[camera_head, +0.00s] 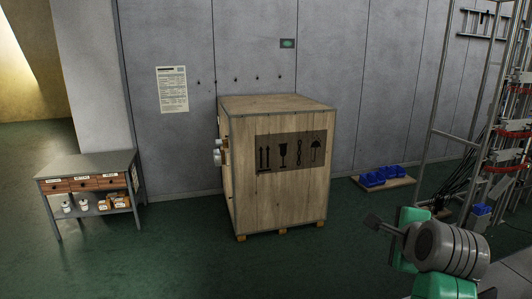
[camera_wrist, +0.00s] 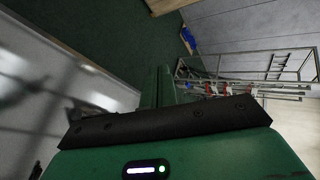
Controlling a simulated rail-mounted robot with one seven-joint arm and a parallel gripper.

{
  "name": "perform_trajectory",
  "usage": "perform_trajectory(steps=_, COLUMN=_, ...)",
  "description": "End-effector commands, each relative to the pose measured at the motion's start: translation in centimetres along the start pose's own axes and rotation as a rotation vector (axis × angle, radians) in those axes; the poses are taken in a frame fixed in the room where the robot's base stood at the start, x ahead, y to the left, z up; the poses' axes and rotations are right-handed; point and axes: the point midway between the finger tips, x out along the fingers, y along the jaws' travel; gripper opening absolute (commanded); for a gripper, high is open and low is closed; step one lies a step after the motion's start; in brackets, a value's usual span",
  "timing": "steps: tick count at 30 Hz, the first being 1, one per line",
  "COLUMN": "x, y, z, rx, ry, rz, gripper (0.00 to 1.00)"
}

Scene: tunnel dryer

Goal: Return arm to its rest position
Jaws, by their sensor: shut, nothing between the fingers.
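My gripper (camera_wrist: 165,84) shows in the wrist view, with its two green fingers close together beyond a black bar. It is shut and nothing shows between the fingers. In the head view, green and grey parts of my arm stand at the lower right, in front of the floor. I cannot clearly make out the fingers in that view. My arm is apart from the large wooden crate (camera_head: 275,205), which stands upright against the grey wall.
A small bench (camera_head: 85,165) with drawers and a lower shelf stands at the left. Blue bins (camera_head: 378,177) sit on a low board right of the crate. A metal frame (camera_head: 437,100) rises at the right.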

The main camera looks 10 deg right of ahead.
Motion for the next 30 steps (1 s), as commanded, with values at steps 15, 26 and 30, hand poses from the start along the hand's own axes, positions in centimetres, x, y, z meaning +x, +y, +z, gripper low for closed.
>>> perform_trajectory(steps=15, x=-32.7, y=0.6, z=28.1, rx=-1.365, ry=0.324, rz=-1.087, gripper=0.0)
perform_trajectory(steps=26, x=-40.0, y=2.3, z=29.2, rx=-1.466, ry=0.485, rz=-1.249, gripper=0.0)
perform_trajectory(steps=30, x=-39.9, y=2.3, z=29.1, rx=-1.466, ry=0.483, rz=-1.248, gripper=0.0)
